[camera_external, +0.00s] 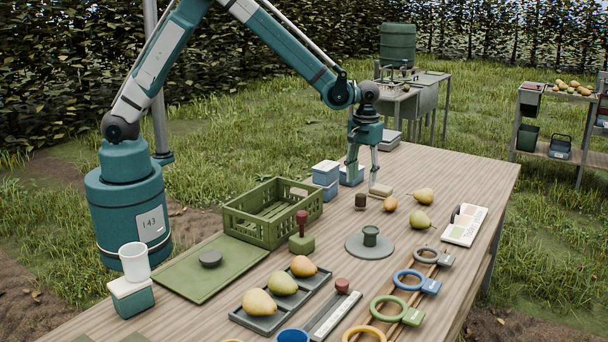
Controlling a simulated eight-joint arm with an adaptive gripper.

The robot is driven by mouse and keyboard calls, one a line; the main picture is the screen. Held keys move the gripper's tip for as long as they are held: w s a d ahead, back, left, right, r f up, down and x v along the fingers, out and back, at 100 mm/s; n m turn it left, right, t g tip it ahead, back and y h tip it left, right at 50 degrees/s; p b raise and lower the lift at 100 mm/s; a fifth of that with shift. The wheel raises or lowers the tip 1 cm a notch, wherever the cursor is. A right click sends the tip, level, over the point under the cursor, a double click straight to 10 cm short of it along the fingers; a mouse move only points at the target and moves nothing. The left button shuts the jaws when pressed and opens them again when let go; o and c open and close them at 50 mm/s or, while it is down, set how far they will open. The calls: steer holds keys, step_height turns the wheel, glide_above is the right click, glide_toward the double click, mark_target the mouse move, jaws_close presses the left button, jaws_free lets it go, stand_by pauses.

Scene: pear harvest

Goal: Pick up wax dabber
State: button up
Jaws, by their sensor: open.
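I cannot tell for sure which thing is the wax dabber. A dark red upright handle (302,218) stands on a small green block (301,244) at the front right corner of the green crate, and it may be the dabber. A small dark brown cylinder (361,201) and a tan block (381,190) lie close under my gripper. My gripper (362,180) points down near the table's back edge, fingers apart, with nothing seen between them. It is behind and to the right of the red handle, apart from it.
The green crate (236,219) and blue-grey boxes (326,181) stand left of my gripper. Several pears, such as one at the right (420,219), lie about. A grey disc (357,250) bears a dark green pot (370,235). Coloured rings (410,279) line the front right.

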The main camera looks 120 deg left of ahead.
mark_target(361, 195)
steer(key=shift+a+f, duration=0.4)
steer(key=shift+s+f, duration=0.1)
steer(key=shift+f, duration=1.2)
steer(key=shift+s+a+f+b, duration=0.15)
steer(key=shift+f+b, duration=0.3)
steer(key=shift+f, duration=2.15)
steer(key=c, duration=1)
